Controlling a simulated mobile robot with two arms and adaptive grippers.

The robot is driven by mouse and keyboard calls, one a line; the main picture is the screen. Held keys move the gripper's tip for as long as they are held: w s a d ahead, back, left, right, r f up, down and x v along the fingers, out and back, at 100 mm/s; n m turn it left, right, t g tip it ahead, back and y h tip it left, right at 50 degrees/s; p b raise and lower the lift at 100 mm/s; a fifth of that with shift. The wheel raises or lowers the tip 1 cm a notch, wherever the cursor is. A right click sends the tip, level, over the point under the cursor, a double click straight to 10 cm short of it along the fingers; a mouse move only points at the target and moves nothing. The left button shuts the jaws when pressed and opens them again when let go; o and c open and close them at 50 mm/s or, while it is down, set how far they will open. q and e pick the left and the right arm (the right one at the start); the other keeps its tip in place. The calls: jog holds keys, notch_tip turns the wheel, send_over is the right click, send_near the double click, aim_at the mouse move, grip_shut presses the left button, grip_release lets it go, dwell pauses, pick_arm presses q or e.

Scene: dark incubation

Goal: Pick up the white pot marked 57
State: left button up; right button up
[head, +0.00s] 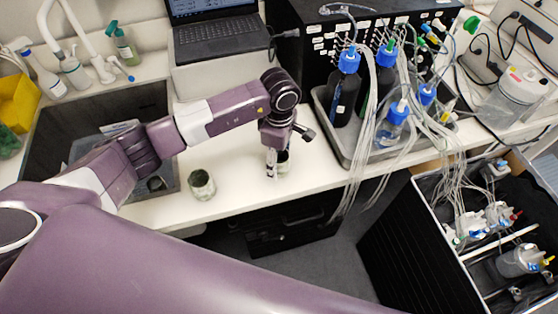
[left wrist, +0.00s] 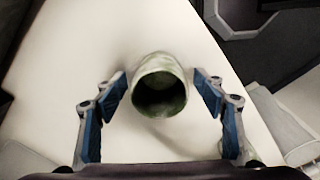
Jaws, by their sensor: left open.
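A whitish, green-mottled pot (head: 284,162) stands on the white counter below the black box, partly hidden by my left gripper (head: 272,167). In the left wrist view this round, open-topped pot (left wrist: 161,82) sits between the blue-padded fingers of my left gripper (left wrist: 160,92). The fingers are open, with a gap on each side of the pot. Its inside looks dark. A second similar pot (head: 201,184) stands on the counter to the left, near the sink. No number is readable on either pot. My right gripper is not in view.
A sink (head: 55,129) lies to the left. A laptop (head: 215,40) stands behind. A grey tray (head: 355,160) with blue-capped bottles and hanging tubes is to the right. The counter's front edge is close to the pots. Bare counter lies between them.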

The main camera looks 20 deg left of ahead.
pick_arm(q)
jog(key=c, duration=1.2)
jog(key=shift+c, duration=0.5)
jog(key=shift+w+r, duration=0.1)
jog(key=shift+r, duration=0.05)
